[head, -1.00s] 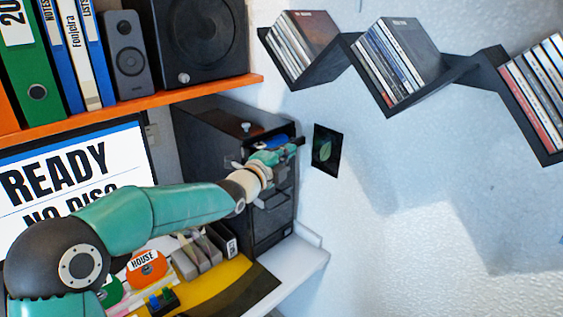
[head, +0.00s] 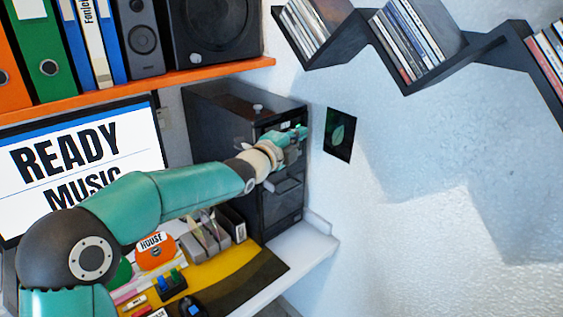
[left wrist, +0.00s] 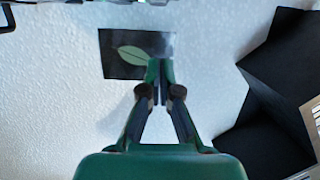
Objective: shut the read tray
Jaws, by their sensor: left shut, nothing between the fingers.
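The black drive tower (head: 222,105) stands under the orange shelf, against the white wall. My left gripper (head: 300,132) is in front of the upper part of the tower's face, where the read tray is. The gripper and wrist hide most of that area, and no tray or blue disc shows sticking out. In the left wrist view the gripper's fingers (left wrist: 159,80) are together with nothing between them, pointing at the wall. The screen (head: 75,160) reads "READY" and "MUSIC". My right gripper is not in view.
A dark leaf card (head: 340,135) is on the wall just right of the gripper. Black zigzag shelves (head: 415,75) with discs hang above right. A desk (head: 310,245) with a yellow mat, labelled orange disc and small holders lies below. The wall area at right is clear.

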